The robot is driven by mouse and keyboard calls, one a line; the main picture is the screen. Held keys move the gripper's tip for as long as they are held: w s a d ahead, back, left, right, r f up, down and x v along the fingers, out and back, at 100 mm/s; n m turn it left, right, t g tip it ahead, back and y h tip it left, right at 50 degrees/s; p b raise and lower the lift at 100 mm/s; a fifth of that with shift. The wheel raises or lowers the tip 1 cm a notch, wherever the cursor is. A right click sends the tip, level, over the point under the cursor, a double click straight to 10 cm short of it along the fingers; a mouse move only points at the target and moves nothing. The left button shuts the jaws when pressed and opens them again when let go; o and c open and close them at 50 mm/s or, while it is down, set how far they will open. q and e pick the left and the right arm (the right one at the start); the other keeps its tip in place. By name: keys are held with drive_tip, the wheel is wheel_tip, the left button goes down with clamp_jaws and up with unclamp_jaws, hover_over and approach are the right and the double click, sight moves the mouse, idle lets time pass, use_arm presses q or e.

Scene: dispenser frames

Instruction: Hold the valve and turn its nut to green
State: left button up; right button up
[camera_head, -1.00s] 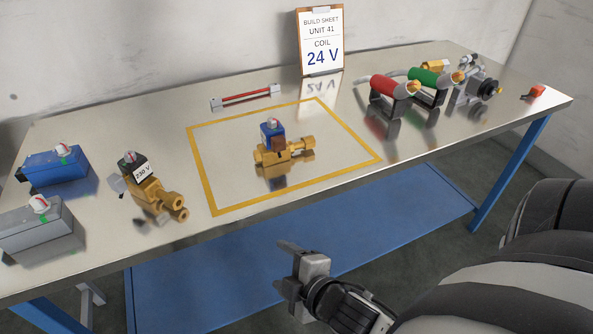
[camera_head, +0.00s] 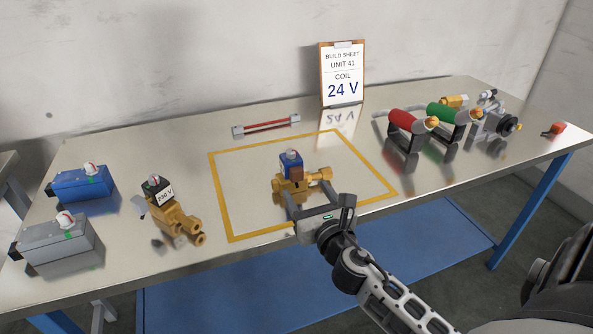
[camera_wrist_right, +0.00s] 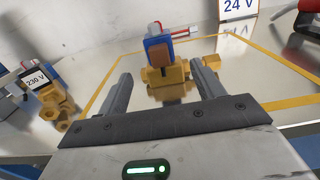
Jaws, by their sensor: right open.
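The brass valve (camera_head: 296,187) with a blue coil (camera_head: 290,163) stands upright inside the yellow outlined square on the table. A small red and white nut (camera_head: 291,153) sits on top of the coil. In the right wrist view the valve (camera_wrist_right: 163,77) stands ahead, between the two fingers as seen from there, with a brown block on the coil's front. My right gripper (camera_head: 319,203) is open and empty at the near side of the valve, apparently not touching it. The left gripper is not in view.
A second brass valve labelled 230 V (camera_head: 172,210) stands to the left, near blue (camera_head: 82,186) and grey (camera_head: 58,245) boxes. Red (camera_head: 407,122) and green (camera_head: 447,113) handled tools stand at right. A build sheet (camera_head: 342,75) reading 24 V stands behind. The square around the valve is clear.

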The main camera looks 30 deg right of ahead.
sight(298, 178)
drive_tip(key=x, duration=0.8)
drive_tip(key=shift+w, duration=0.25)
drive_tip(key=c, duration=1.5)
drive_tip(key=shift+o, duration=0.2)
